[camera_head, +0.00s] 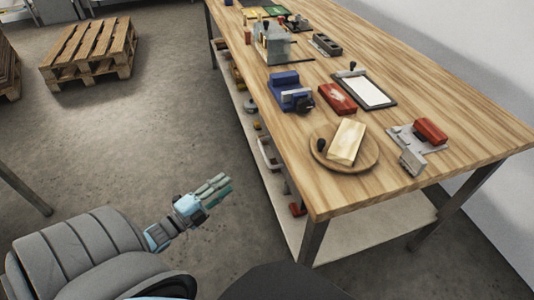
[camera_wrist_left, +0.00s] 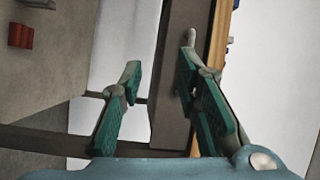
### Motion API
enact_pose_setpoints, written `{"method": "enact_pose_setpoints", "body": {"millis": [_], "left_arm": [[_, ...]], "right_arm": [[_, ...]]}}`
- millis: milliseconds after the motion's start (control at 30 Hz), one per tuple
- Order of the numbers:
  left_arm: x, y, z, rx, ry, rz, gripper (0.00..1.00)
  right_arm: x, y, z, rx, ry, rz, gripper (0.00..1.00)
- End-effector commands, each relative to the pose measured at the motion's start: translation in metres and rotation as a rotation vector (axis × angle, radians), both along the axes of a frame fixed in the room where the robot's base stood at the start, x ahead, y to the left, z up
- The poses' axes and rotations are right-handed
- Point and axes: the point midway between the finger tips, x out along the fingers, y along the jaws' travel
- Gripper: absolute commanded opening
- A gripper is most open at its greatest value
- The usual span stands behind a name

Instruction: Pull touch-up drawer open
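My left gripper (camera_head: 212,190) reaches in from the left in the head view, above the floor, apart from the workbench (camera_head: 400,208). The left wrist view shows its two green-padded fingers (camera_wrist_left: 160,100) spread apart with nothing held between them. Beyond them are a grey-brown bar (camera_wrist_left: 178,85) and the wooden edge (camera_wrist_left: 222,35) of the bench. I cannot make out a touch-up drawer or its handle in either view. My right gripper is not in view.
A round board (camera_head: 371,160) with a wooden block (camera_head: 346,142), a red box (camera_head: 337,98), a blue device (camera_head: 290,92) and a red-handled tool (camera_head: 430,131) stand on the bench. A lower shelf (camera_head: 358,235) runs underneath. A pallet (camera_head: 90,50) lies at back left. The middle floor is clear.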

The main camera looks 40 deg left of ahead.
Motion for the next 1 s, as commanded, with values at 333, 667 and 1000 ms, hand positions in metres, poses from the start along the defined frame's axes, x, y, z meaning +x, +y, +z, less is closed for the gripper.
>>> {"method": "enact_pose_setpoints", "body": {"millis": [333, 667, 1000], "left_arm": [[0.061, -0.022, 0.047, 0.105, -0.161, -0.075, 0.3], [0.134, -0.037, 0.059, 0.102, -0.155, -0.073, 0.3], [0.145, -0.039, 0.063, 0.104, -0.149, -0.072, 0.3]], "right_arm": [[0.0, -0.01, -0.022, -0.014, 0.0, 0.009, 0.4], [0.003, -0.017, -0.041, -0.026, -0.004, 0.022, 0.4], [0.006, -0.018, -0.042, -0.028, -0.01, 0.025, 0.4]]}}
